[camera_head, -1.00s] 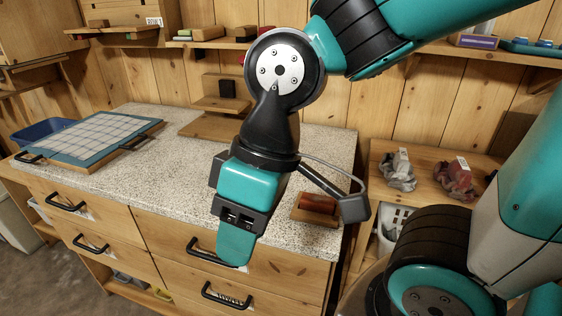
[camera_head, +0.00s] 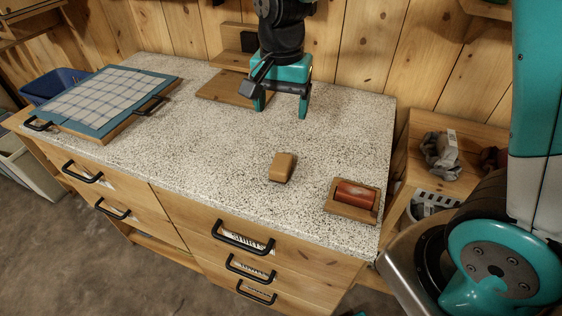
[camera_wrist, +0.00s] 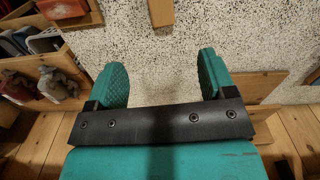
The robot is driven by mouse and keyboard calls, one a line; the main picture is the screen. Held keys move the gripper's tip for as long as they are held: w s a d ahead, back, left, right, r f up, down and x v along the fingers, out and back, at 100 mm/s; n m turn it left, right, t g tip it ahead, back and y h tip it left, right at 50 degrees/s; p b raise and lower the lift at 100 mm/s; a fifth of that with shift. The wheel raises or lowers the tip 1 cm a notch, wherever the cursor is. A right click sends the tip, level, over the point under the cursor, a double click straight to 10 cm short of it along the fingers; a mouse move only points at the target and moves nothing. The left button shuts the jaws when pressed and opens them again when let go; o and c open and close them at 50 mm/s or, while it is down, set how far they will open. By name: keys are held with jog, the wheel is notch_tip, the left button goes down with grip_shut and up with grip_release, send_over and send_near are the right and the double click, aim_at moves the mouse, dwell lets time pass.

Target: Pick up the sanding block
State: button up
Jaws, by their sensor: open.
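A small tan block with rounded edges (camera_head: 283,167), which looks like the sanding block, lies on the speckled countertop (camera_head: 215,150) near its front. In the wrist view its end (camera_wrist: 161,12) shows at the top middle, cut off by the frame edge. My gripper (camera_head: 281,106) points down above the back part of the counter, behind the block and apart from it. In the wrist view my gripper (camera_wrist: 162,75) has its two teal fingers wide apart, with only bare countertop between them.
A red roller-like piece (camera_head: 356,194) sits on a wooden tray (camera_head: 347,211) right of the block. A framed checked screen (camera_head: 105,98) lies at left. A wooden stand (camera_head: 222,90) is behind my gripper. Grey rags (camera_head: 440,158) lie on the right shelf. Counter around the block is clear.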

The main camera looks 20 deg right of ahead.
jog(key=p, duration=0.1)
send_near(281, 162)
jog(key=f, duration=0.5)
jog(key=shift+s+f, duration=0.1)
jog(key=shift+s, duration=0.2)
jog(key=shift+w+f+p, duration=0.15)
jog(key=shift+f+p, duration=0.35)
jog(key=shift+f, duration=0.85)
jog(key=shift+w+f+p, duration=0.1)
jog(key=shift+f+p, duration=0.4)
jog(key=shift+f, duration=0.8)
jog(key=c, duration=1)
